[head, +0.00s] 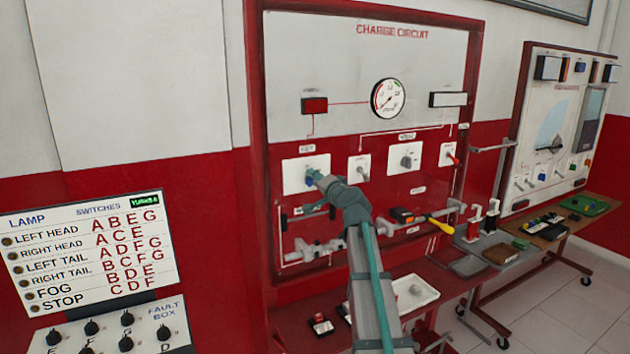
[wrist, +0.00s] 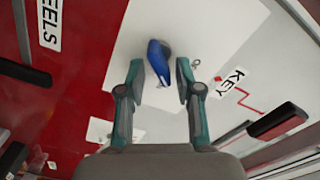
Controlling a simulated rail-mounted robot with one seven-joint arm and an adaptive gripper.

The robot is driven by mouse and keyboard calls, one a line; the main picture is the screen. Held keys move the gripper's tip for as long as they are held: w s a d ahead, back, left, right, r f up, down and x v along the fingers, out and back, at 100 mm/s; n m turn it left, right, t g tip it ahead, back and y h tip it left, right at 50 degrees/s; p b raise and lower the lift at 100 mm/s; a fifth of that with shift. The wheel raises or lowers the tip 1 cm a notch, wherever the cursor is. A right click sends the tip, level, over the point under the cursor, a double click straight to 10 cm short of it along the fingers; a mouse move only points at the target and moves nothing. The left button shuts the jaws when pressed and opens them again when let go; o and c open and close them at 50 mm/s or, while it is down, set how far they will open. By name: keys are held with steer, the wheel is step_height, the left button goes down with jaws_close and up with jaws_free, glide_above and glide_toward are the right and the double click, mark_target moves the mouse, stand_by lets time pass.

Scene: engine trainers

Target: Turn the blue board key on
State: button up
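The blue board key (wrist: 158,58) sits on a white plate (wrist: 205,22) in the wrist view, its handle slanting down toward me. A label reading KEY (wrist: 233,79) is to its right in that view. My gripper (wrist: 160,72) is open, with one finger on each side of the key and a visible gap to both fingers. In the head view, my gripper (head: 317,188) is at the left white plate (head: 292,176) of the red charge circuit board (head: 258,120). The key (head: 310,179) is mostly hidden there behind my gripper.
Other switch plates, including one with a grey knob (head: 405,160) and one with a red lever (head: 452,157), are to the right. A round gauge (head: 388,98) is above. A yellow-handled screwdriver (head: 440,225) and a white tray (head: 414,293) are lower right.

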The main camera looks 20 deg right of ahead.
steer(key=s, duration=1.1)
steer(key=shift+s, duration=0.35)
steer(key=shift+d, duration=0.1)
steer(key=w+n+p, duration=0.1)
steer(key=w+p, duration=0.2)
steer(key=w, duration=0.1)
steer(key=w+a+n+p, duration=0.1)
steer(key=w+p, duration=0.2)
steer(key=w, duration=0.1)
steer(key=w+n+p, duration=0.2)
steer(key=w+p, duration=0.1)
steer(key=w, duration=0.1)
steer(key=shift+w+a+f, duration=0.1)
steer(key=shift+a+f, duration=0.25)
steer(key=shift+f, duration=0.05)
jaws_close()
